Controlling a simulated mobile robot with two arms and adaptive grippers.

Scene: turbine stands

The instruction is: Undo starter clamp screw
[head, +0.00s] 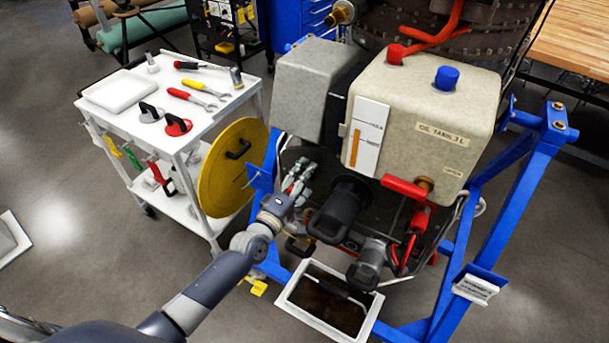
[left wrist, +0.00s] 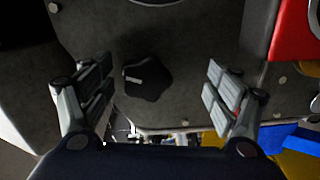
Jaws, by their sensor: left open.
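In the left wrist view a black lobed knob (left wrist: 148,78) with a pale mark, which looks like the clamp screw, sits against a dark grey surface (left wrist: 190,45). My left gripper (left wrist: 160,92) is open, with one finger on each side of the knob and a gap to both. How far the fingertips are from it in depth is unclear. In the head view my left gripper (head: 299,180) reaches under the grey box, left of a black cylindrical unit (head: 340,210) that may be the starter. The knob cannot be made out there. My right gripper is not in view.
The oil tank (head: 433,110) and a grey box (head: 306,88) overhang the work area. The blue stand (head: 495,220) frames it. A white-rimmed drip tray (head: 297,297) lies below. A white tool cart (head: 205,120) with a yellow disc (head: 219,185) stands left.

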